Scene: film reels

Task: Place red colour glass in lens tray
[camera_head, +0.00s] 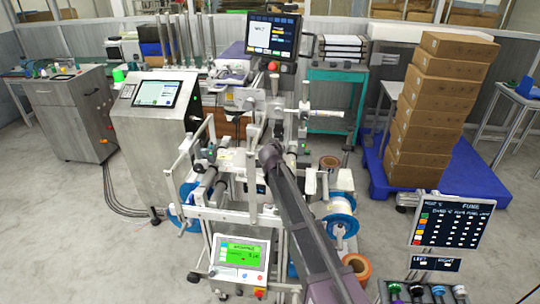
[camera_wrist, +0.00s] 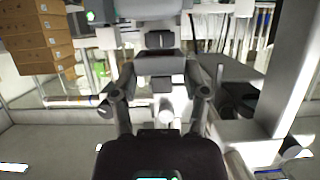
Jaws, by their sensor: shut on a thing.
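My gripper (camera_wrist: 160,78) shows in the wrist view, its two fingers reaching forward from the dark palm. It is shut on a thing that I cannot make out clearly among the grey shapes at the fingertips. In the head view my arm reaches into the middle of the machine frame (camera_head: 250,207), and the fingertips are hidden there. I cannot pick out a red colour glass or a lens tray for certain in either view.
White uprights and rollers crowd around my arm. A steel console (camera_head: 160,150) stands left, and a monitor (camera_head: 272,36) rises behind. Stacked cartons (camera_head: 425,115) stand on a blue pallet (camera_head: 455,172) at right. A fuse panel (camera_head: 452,222) is at front right.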

